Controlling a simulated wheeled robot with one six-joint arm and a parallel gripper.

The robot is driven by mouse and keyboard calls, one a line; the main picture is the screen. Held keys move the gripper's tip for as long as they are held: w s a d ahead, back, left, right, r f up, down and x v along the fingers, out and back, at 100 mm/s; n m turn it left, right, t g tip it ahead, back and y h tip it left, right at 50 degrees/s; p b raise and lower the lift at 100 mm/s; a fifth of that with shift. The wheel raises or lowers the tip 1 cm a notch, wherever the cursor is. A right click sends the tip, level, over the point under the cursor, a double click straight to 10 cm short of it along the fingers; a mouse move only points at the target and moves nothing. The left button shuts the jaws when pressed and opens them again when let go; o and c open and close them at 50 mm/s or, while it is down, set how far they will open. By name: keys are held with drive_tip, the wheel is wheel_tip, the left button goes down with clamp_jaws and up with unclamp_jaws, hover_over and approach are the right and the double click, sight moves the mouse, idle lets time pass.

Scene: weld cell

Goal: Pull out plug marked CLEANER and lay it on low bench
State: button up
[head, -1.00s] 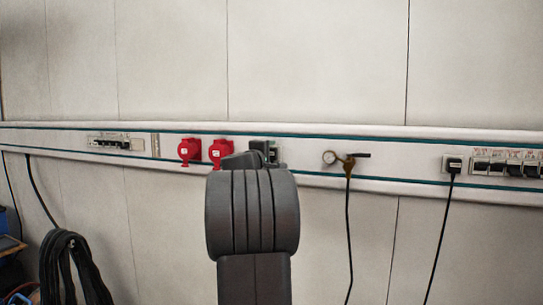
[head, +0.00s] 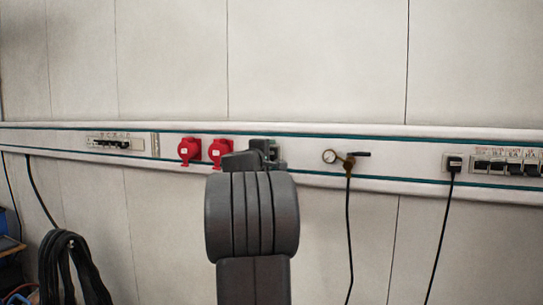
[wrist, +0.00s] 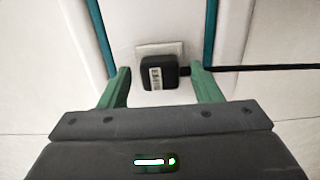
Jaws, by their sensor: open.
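A black plug (wrist: 158,73) with a pale label sits in a white socket plate (wrist: 172,48) on the wall trunking in the wrist view. The label is too small to read. Its black cable runs off to the right there. My gripper (wrist: 160,76) is open, with one green finger on each side of the plug and a gap showing on both sides. In the head view my gripper (head: 268,150) is at the trunking, mostly hidden by my arm, which also hides this plug. I cannot make out a low bench.
Along the trunking (head: 410,172) are two red sockets (head: 204,150), a gauge with a valve (head: 338,158) and hanging hose, another black plug (head: 455,163) with a hanging cable, and a switch row (head: 508,165). Coiled black cable (head: 72,265) hangs at lower left.

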idle(0.3)
clamp_jaws()
drive_tip(key=shift+s+a+f+b, duration=0.1)
drive_tip(key=shift+s+b, duration=0.05)
drive_tip(key=shift+b, duration=0.15)
drive_tip(key=shift+b+v, duration=1.45)
drive_tip(key=shift+v, duration=1.4)
